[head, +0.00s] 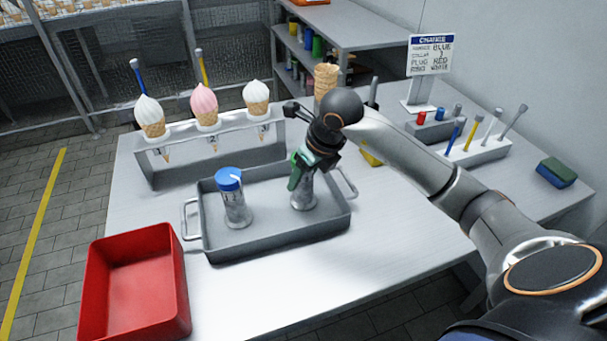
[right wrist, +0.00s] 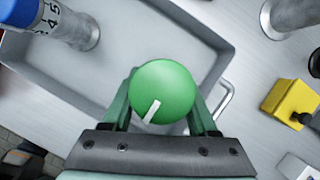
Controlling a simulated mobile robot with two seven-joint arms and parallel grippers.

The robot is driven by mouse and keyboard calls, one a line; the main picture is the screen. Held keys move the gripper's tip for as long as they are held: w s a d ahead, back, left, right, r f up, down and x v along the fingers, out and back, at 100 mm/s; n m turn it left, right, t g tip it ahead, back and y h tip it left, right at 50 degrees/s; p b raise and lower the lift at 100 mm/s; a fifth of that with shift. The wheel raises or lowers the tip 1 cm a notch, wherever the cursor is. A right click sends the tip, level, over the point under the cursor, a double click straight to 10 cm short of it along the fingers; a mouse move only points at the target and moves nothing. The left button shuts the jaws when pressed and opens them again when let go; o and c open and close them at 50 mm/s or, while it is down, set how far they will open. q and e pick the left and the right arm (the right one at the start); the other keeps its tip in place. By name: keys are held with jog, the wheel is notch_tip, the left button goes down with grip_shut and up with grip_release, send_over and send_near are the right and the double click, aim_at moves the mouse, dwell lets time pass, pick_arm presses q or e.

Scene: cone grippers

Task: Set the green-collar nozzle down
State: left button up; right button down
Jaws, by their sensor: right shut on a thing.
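The green-collar nozzle (head: 304,198) is a grey metal piece with a flared foot, upright over the right part of the grey tray (head: 275,244). My right gripper (head: 302,175) is shut on its top from above. In the right wrist view the round green top (right wrist: 163,91) with a white mark sits between the green fingers (right wrist: 162,118). The foot appears at the tray floor, but I cannot tell whether it touches. A blue-topped nozzle (head: 235,207) stands upright in the tray's left part; it also shows in the right wrist view (right wrist: 72,22). My left gripper is not in view.
A red bin (head: 130,268) stands at the front left. A rack (head: 215,165) with several ice-cream cones is behind the tray. A sign (head: 430,55), tool holders (head: 478,150) and a green-blue sponge (head: 556,172) are to the right. The front right tabletop is clear.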

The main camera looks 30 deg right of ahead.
jog(key=shift+f, duration=0.1)
jog(key=shift+c, duration=0.9)
grip_release()
jog(key=shift+r, duration=0.25)
jog(key=a+v, duration=0.1)
jog(key=v, duration=1)
jog(key=shift+s+d+r+p, duration=0.2)
jog(key=shift+d+r+p, duration=0.15)
jog(key=shift+d+p, duration=0.15)
